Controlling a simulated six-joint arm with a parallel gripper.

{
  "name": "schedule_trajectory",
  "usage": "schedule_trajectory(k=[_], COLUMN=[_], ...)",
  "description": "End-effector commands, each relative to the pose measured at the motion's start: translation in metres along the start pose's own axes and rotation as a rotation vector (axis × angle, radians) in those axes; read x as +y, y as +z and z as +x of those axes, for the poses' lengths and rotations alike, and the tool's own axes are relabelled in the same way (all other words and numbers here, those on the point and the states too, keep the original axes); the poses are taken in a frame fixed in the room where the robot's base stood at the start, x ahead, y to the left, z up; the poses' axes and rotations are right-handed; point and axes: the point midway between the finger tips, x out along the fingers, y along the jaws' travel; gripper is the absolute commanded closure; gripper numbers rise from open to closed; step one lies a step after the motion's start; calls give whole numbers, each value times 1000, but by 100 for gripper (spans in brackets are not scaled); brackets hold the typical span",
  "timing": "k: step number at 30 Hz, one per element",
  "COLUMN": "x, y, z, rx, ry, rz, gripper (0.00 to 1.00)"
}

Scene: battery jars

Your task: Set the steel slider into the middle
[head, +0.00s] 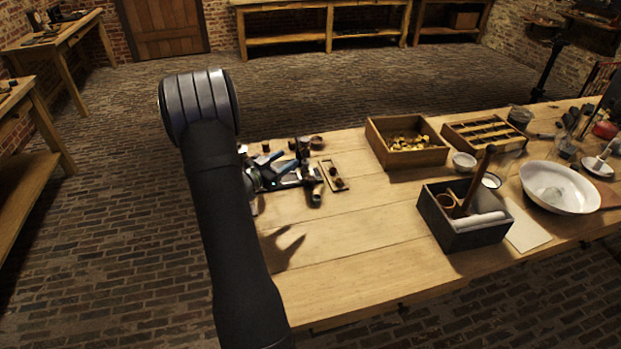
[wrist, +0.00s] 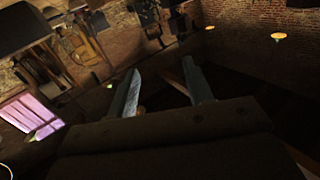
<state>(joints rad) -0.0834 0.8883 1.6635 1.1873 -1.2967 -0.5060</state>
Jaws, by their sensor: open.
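A small pale wooden board (head: 326,166) with dark fittings lies on the table, just right of my arm's end in the head view. A dark brown knob-like piece (head: 338,183) sits on it. I cannot tell whether this is the steel slider or where the slider stands along its track; the detail is too small. My gripper shows in the wrist view with its two grey fingers (wrist: 162,68) apart and nothing between them. It faces the room's walls and furniture, not the table top. In the head view my arm and a crowded cluster hide much of it.
A wooden box of brass pieces (head: 378,148), a slotted wooden tray (head: 452,139), a dark box with a tool and roll (head: 435,226) and a white basin (head: 535,203) stand to the right. The table's front middle (head: 350,265) is clear, crossed by a gripper-like shadow.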

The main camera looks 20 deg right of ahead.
Motion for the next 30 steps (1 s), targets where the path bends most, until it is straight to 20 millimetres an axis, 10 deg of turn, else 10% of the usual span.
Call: schedule_trajectory(k=[16,30], x=[-25,2], y=[43,72], z=[-58,9], rx=[-354,-360], ry=[351,358], rz=[38,37], gripper=[53,53])
